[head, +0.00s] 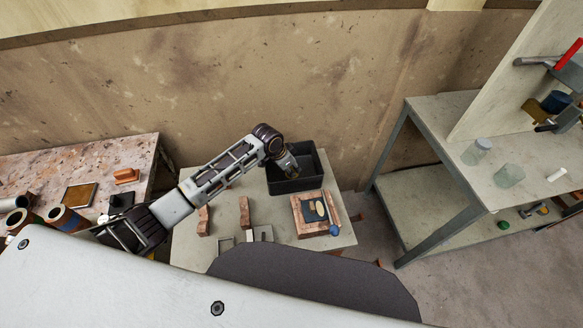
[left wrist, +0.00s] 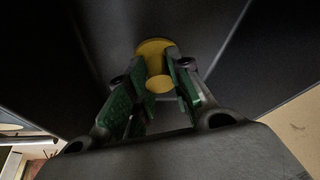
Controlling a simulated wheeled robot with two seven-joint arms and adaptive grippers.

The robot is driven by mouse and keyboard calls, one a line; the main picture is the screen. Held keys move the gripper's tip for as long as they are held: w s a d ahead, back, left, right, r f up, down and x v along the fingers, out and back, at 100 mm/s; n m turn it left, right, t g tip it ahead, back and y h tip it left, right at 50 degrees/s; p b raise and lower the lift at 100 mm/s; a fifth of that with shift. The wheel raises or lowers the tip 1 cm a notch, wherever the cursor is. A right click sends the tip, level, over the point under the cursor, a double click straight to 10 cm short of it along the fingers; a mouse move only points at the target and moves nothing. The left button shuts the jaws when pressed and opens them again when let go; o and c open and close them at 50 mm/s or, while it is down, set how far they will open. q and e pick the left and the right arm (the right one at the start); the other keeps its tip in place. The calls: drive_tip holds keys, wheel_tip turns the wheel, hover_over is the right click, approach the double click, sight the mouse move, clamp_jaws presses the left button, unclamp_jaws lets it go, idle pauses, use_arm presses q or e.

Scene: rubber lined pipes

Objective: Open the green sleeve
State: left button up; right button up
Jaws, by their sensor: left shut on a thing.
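My left gripper (head: 291,169) reaches down into the dark bin (head: 318,157) on the middle table. In the left wrist view the gripper (left wrist: 158,76) is shut on a yellow piece (left wrist: 153,47) with a round end, inside dark bin walls. Green surfaces show along both fingers. I cannot make out a green sleeve for certain. Pipes with dark linings, one in the middle (head: 62,217) and one beside it (head: 20,222), lie on the left table. My right gripper is not in view.
The middle table (head: 190,245) also bears brown blocks (head: 245,212) and a wooden tray (head: 299,229) with small parts. At right, a metal bench (head: 445,112) holds glass jars (head: 509,175). A small green item (head: 503,225) is on its lower shelf.

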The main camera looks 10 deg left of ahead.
use_arm(q)
drive_tip(key=o, duration=0.9)
drive_tip(key=shift+f, duration=0.1)
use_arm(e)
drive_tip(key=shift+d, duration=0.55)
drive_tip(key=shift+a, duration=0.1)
use_arm(q)
drive_tip(key=shift+r, duration=0.3)
drive_tip(key=shift+s+a+r, duration=0.2)
drive_tip(key=shift+r, duration=0.35)
drive_tip(key=v, duration=1)
drive_tip(key=shift+s+a+r, duration=0.1)
drive_tip(key=shift+r, duration=0.15)
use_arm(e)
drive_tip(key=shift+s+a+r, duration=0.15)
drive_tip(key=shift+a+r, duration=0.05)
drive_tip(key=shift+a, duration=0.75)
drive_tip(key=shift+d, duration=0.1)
